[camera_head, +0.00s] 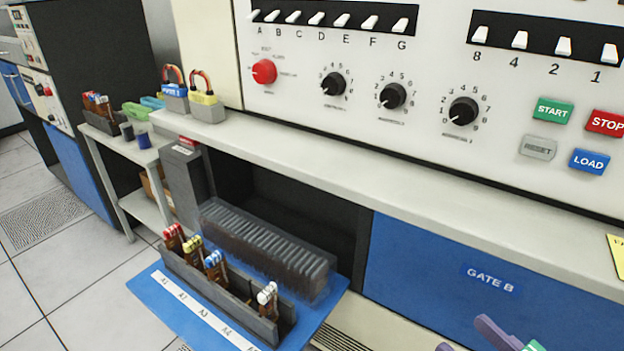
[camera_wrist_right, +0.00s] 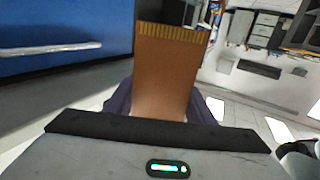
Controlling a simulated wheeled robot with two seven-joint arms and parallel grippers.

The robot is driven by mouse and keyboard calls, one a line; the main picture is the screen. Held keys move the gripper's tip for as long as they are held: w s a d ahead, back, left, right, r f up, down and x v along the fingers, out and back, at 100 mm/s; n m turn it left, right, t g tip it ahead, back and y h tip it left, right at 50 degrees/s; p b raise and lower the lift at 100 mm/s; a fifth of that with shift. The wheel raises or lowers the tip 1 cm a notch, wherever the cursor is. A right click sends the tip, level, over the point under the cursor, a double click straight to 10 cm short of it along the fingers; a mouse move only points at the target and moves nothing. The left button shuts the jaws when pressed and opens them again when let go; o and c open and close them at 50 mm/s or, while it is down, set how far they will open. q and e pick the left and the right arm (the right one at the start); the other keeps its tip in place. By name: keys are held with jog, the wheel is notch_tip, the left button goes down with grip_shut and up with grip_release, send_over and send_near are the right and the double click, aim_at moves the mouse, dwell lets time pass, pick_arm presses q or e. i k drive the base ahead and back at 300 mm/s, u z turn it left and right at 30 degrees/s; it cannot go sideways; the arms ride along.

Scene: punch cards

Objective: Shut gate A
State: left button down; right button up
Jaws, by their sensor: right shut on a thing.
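Gate A is the blue panel (camera_head: 165,312) at the lower left in the head view. It is folded down flat in front of a dark opening (camera_head: 285,190). A white strip marked A1 to A4 and further runs along it. A grey card rack (camera_head: 225,292) on it holds cards with red, yellow, blue and white tops. My right gripper (camera_head: 490,335) is partly cut off at the bottom right, in front of gate B, away from gate A. In the right wrist view, its purple fingers are shut on a brown card (camera_wrist_right: 168,70) with gold contacts. My left gripper is out of view.
Gate B (camera_head: 430,262), blue and upright, is closed to the right. A pale ledge (camera_head: 350,165) overhangs the opening, with switches and knobs above. Two padlock-like blocks (camera_head: 205,106) stand at its left end. A side bench (camera_head: 135,152) holds another rack. Floor at the left is clear.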

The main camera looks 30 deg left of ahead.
aim_at(207, 316)
jog(key=z, duration=0.1)
jog(key=k, duration=0.6)
jog(key=u, duration=1.05)
jog(key=i, duration=0.5)
jog(key=u, duration=0.05)
